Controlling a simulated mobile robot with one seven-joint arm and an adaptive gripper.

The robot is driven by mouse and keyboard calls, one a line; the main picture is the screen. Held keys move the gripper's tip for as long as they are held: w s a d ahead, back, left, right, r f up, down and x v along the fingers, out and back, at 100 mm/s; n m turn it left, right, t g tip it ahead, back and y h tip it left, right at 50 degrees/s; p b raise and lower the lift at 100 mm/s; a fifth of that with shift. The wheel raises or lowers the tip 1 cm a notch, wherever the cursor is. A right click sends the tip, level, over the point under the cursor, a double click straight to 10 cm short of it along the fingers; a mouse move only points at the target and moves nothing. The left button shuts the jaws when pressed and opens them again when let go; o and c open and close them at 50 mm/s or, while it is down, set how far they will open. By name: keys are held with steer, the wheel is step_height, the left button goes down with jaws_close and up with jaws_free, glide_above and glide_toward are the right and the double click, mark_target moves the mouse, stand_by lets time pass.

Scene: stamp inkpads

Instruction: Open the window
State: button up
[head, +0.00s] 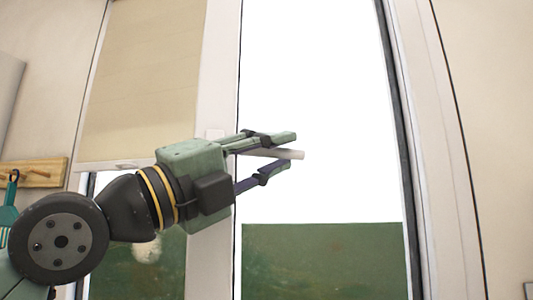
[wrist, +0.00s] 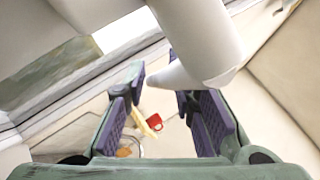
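The window (head: 315,95) is tall, with a bright pane, a green lower part and a pale frame (head: 217,80). Its whitish handle (head: 292,155) sticks out from the frame to the right, near level. My gripper (head: 285,153) is at the handle, its fingers apart above and below it in the head view. In the wrist view the handle (wrist: 200,35) is a large pale bar. It reaches down to the gap between the fingertips of my gripper (wrist: 162,88) and covers part of the right finger. I cannot tell whether any finger touches it.
A beige blind (head: 145,80) covers the upper left pane. A wooden peg rack (head: 40,172) with a teal item (head: 9,212) hangs at left. A small red object (wrist: 154,122) lies far below in the wrist view. The area right of the handle looks clear.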

steer(key=shift+o, duration=1)
steer(key=shift+s+a+f, duration=0.1)
steer(key=shift+s+a, duration=0.05)
steer(key=shift+a, duration=0.3)
steer(key=v, duration=1.1)
steer(key=shift+s, duration=0.1)
steer(key=shift+c, duration=0.4)
